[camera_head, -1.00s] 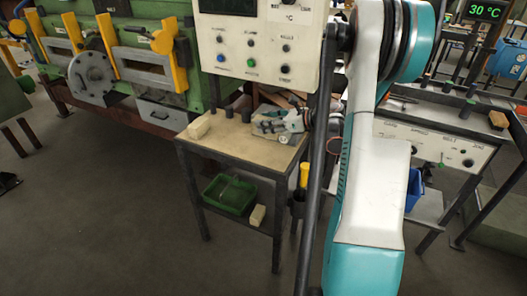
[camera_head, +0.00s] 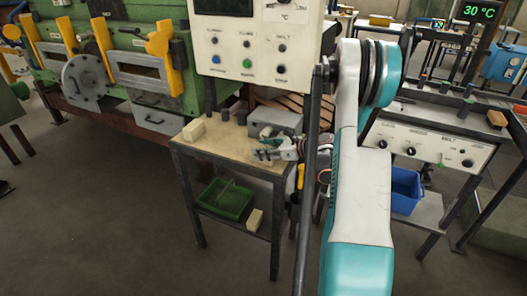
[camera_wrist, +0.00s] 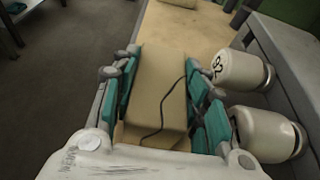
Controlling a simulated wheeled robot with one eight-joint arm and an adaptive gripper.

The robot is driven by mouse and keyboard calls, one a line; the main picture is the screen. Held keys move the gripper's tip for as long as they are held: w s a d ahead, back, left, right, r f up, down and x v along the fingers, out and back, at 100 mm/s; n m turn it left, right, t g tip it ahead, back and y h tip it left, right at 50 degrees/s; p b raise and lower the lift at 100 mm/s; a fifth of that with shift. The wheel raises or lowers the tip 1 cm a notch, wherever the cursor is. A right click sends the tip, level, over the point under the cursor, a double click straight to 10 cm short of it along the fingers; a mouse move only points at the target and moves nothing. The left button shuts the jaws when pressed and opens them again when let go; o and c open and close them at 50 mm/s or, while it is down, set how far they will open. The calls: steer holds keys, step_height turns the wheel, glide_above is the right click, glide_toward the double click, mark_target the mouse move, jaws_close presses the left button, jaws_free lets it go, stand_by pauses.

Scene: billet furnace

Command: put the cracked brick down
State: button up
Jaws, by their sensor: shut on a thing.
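The cracked brick (camera_wrist: 160,92) is tan, with a dark wavy crack running down its face in the wrist view. My gripper (camera_wrist: 161,80) is shut on it, with teal-and-grey fingers along both sides. In the head view my gripper (camera_head: 268,152) is at the right front part of the small table (camera_head: 222,147). The brick is not clearly visible there. I cannot tell whether it touches the tabletop.
A whole-looking pale brick (camera_head: 194,131) lies on the table's left part. A green crate (camera_head: 226,199) and another pale brick (camera_head: 254,220) are on the lower shelf. A grey box (camera_head: 275,119) stands behind my gripper. Two pale cylinders (camera_wrist: 242,70) are close on the right.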

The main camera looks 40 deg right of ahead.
steer(key=shift+f, duration=0.1)
steer(key=o, duration=1.1)
steer(key=shift+r, duration=0.2)
steer(key=p+v, duration=0.2)
steer(key=v, duration=1)
steer(key=shift+p, duration=0.4)
steer(key=shift+f, duration=0.1)
